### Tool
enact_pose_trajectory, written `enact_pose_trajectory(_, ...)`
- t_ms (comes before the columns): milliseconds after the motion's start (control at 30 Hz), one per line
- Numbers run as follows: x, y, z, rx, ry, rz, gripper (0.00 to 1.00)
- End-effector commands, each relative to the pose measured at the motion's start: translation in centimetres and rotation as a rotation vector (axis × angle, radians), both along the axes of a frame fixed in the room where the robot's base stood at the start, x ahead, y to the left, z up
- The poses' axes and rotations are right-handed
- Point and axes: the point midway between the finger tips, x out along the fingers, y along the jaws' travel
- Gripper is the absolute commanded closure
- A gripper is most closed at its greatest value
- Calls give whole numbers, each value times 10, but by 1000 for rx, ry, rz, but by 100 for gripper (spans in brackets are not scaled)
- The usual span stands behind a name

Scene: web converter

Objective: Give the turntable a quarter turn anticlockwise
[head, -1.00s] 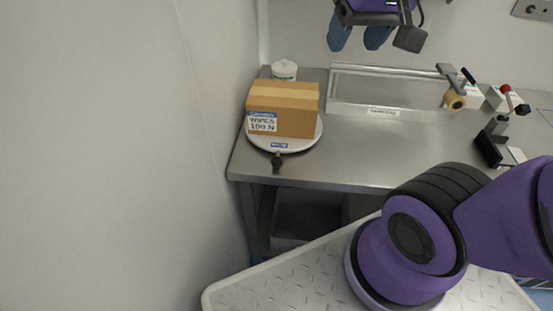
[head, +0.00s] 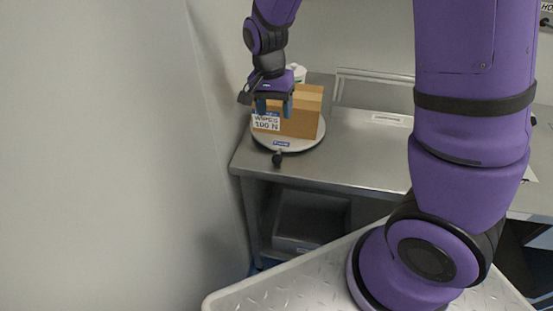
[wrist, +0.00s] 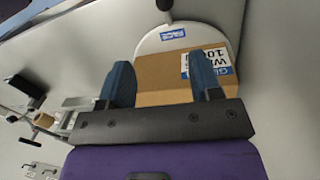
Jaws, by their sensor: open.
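The turntable (head: 300,146) is a round white disc with a blue label on its rim, at the left end of the steel bench. A black knob (head: 278,158) sticks out at its front edge; it also shows at the top of the wrist view (wrist: 165,5). A brown cardboard box (head: 300,122) with a white and blue label stands on the disc. My gripper (head: 274,106) is open and empty, in front of or above the box in the head view. In the wrist view its two blue fingers (wrist: 163,82) point towards the box (wrist: 165,75); I cannot tell whether they touch it.
A white tub (head: 299,73) stands behind the box, partly hidden. A metal frame (head: 372,73) lies at the back of the steel bench (head: 350,160). The wall (head: 120,150) is close on the left. My arm hides much of the bench's right side.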

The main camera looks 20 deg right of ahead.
Motion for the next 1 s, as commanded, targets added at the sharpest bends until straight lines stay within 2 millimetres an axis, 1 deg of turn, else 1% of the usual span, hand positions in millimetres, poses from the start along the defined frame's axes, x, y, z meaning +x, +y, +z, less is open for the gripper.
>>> enact_pose_trajectory(33, 3, 4, -15, -17, 18, -18, 42)
enact_pose_trajectory(133, 8, 8, -34, -44, 36, -57, 42)
enact_pose_trajectory(233, 10, 10, -47, -61, 47, -83, 42)
enact_pose_trajectory(467, 10, 10, -62, -71, 53, -98, 42)
enact_pose_trajectory(533, 9, 9, -70, -72, 53, -98, 42)
enact_pose_trajectory(800, 2, 2, -116, -72, 55, -98, 42)
enact_pose_trajectory(1000, -2, -1, -144, -71, 53, -96, 42)
